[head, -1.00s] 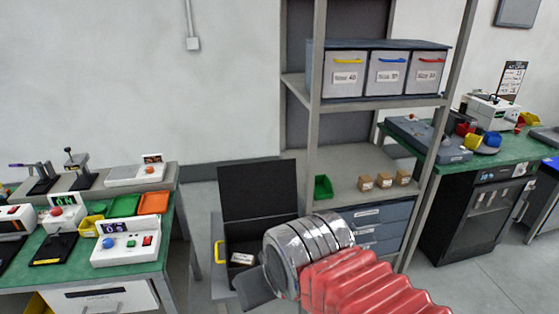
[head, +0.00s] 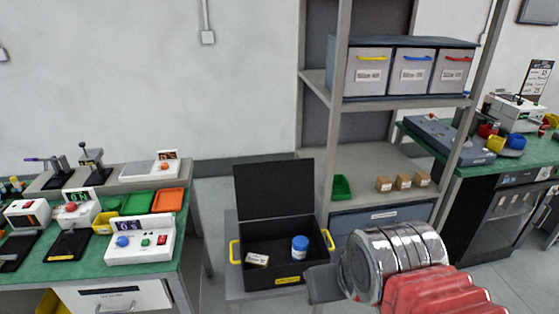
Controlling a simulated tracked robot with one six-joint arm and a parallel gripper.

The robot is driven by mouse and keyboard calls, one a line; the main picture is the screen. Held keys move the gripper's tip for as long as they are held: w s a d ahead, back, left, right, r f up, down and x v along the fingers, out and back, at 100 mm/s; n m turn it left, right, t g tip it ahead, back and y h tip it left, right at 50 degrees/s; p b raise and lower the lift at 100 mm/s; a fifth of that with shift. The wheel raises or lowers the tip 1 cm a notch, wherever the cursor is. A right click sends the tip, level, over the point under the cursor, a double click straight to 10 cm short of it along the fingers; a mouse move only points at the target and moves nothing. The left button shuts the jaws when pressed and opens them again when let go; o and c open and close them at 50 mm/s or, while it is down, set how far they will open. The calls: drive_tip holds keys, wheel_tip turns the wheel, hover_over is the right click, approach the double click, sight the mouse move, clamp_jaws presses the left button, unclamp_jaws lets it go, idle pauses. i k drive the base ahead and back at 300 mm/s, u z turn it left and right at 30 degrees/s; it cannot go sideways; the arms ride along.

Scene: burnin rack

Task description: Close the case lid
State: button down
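The black case (head: 287,282) stands on a grey stand in the middle of the head view. Its lid (head: 274,189) is up, standing nearly upright at the back. A yellow handle shows on each side.
A shelf rack (head: 382,103) with grey bins, cartons and a green bin stands behind and right of the case. A green-topped bench (head: 84,262) with devices is on the left. Another bench (head: 473,155) is at the right. Bare wall is behind the lid.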

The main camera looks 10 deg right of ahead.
sight(274, 190)
drive_tip(key=u, duration=0.05)
drive_tip(key=i, duration=1)
drive_tip(key=z, duration=0.05)
